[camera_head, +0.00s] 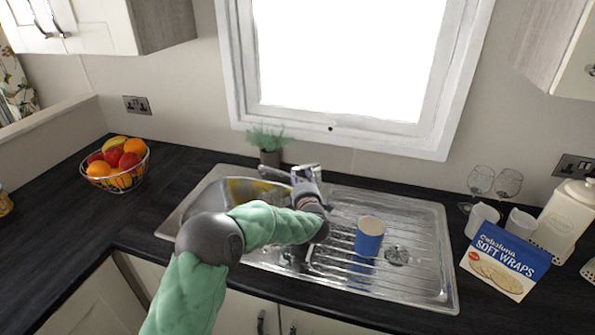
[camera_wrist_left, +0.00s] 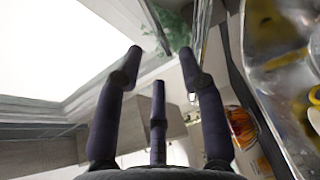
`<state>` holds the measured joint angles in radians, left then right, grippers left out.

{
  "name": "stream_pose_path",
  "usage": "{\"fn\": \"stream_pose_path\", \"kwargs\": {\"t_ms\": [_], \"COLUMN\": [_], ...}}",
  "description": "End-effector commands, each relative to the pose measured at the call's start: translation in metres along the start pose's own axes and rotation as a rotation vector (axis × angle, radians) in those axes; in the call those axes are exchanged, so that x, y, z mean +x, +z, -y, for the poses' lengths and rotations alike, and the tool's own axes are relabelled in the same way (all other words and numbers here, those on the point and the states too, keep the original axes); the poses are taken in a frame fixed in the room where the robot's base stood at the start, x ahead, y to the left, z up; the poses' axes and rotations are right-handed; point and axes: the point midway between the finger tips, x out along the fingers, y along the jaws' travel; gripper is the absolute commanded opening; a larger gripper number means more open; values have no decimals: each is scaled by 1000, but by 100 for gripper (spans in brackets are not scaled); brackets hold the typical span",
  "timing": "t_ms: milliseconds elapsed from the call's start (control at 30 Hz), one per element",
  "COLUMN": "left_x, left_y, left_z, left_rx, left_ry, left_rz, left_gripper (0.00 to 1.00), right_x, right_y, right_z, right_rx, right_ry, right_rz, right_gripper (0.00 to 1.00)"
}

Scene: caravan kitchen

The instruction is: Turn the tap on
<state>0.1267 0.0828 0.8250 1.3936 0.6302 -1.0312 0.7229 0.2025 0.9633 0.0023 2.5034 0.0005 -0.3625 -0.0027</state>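The chrome tap (camera_head: 275,172) stands behind the sink in the head view, its spout reaching left over the basin. My left gripper (camera_head: 306,178) is at the tap's right side and partly covers its body. In the left wrist view, the gripper's fingers (camera_wrist_left: 160,65) are spread apart, with nothing clearly held between them. A thin grey metal part (camera_wrist_left: 155,25) shows beyond the fingertips; I cannot tell whether the fingers touch it. No running water can be made out, but my arm hides part of the sink (camera_head: 205,185). My right gripper is out of view.
A blue cup (camera_head: 369,237) stands on the drainer right of my arm. A potted plant (camera_head: 268,145) is behind the tap, under the window. A fruit bowl (camera_head: 117,165) is at left; a wraps box (camera_head: 505,262) and glasses (camera_head: 481,181) are at right.

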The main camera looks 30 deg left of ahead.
Motion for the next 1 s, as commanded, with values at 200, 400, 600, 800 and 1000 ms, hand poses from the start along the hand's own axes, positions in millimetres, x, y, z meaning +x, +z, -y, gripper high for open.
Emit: {"fn": "stream_pose_path", "kwargs": {"t_ms": [200, 400, 600, 800, 1000], "left_x": [39, 60, 66, 66, 66], "left_y": [0, 0, 0, 0, 0], "left_z": [3, 2, 1, 1, 1], "left_rx": [-1, 0, 0, 0, 0], "left_ry": [-1, 0, -1, -1, -1], "left_rz": [-1, -1, 1, 1, 0], "left_gripper": [39, 39, 39, 39, 0], "right_x": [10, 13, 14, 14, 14], "right_y": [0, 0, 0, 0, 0], "right_z": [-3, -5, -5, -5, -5], "right_rx": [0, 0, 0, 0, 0], "right_ry": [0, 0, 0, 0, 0], "right_rz": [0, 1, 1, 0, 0], "right_gripper": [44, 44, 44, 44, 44]}}
